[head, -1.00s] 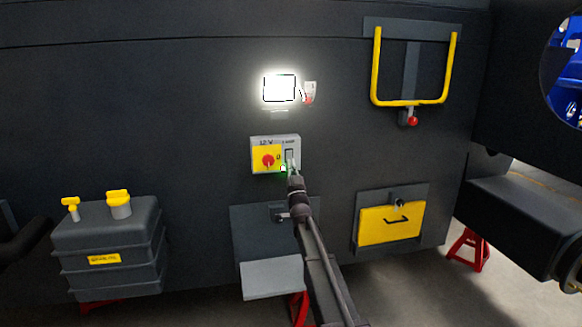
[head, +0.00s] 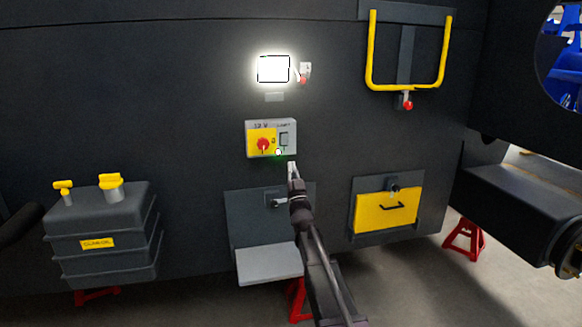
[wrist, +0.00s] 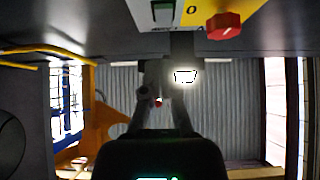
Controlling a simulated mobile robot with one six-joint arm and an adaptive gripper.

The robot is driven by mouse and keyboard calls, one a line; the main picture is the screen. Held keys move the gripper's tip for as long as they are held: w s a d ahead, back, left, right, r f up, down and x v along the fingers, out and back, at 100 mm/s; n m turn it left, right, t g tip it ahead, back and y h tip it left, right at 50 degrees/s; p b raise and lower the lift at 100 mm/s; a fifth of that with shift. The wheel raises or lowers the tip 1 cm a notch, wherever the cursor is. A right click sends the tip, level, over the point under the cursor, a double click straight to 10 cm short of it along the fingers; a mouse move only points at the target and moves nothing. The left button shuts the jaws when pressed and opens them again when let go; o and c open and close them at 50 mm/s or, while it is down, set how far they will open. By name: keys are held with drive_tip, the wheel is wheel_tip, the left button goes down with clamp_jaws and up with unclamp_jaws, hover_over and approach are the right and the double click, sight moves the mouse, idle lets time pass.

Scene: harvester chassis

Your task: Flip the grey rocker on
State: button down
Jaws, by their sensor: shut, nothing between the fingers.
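The grey rocker (head: 284,139) sits on the right half of a pale switch box (head: 291,150) on the dark chassis wall. I cannot tell its tilt for sure. My gripper (head: 293,167) is shut and empty, just below the box and apart from the rocker. In the wrist view the rocker (wrist: 163,13) shows at the top edge, partly cut off, beyond my gripper (wrist: 160,100).
A red rotary knob (head: 263,144) on a yellow plate is left of the rocker. A lit lamp (head: 273,69) is above. A grey panel with a handle (head: 278,202) and a step (head: 268,265) are below. A yellow drawer (head: 388,211) is at right.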

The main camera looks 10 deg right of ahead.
drive_tip(key=shift+w+f+b+v, duration=0.1)
drive_tip(key=shift+f+b+v, duration=0.05)
drive_tip(key=shift+b+v, duration=0.9)
drive_tip(key=shift+w+f+b+v, duration=0.15)
drive_tip(key=shift+b+v, duration=0.45)
drive_tip(key=shift+v, duration=0.8)
drive_tip(key=shift+d, duration=0.1)
drive_tip(key=shift+f, duration=0.1)
drive_tip(key=s+a+f+g+h, duration=0.1)
drive_tip(key=s+f+g, duration=0.35)
drive_tip(key=f, duration=0.25)
drive_tip(key=s+f+m+g, duration=0.1)
drive_tip(key=s+f+g, duration=0.2)
drive_tip(key=f+g, duration=0.35)
drive_tip(key=s+a+f+g+h, duration=0.1)
drive_tip(key=s+f+g, duration=0.3)
drive_tip(key=f, duration=0.5)
drive_tip(key=s+a+f+g, duration=0.1)
drive_tip(key=s+f+g, duration=0.25)
drive_tip(key=s, duration=0.45)
drive_tip(key=s+f+g+y, duration=0.15)
drive_tip(key=s+g, duration=0.25)
drive_tip(key=s, duration=0.5)
drive_tip(key=s+a+f+g+h, duration=0.1)
drive_tip(key=s+f+g, duration=0.25)
drive_tip(key=s, duration=0.45)
wheel_tip(320, 180, up, 29)
drive_tip(key=p, duration=2.8)
drive_tip(key=shift+n, duration=0.3)
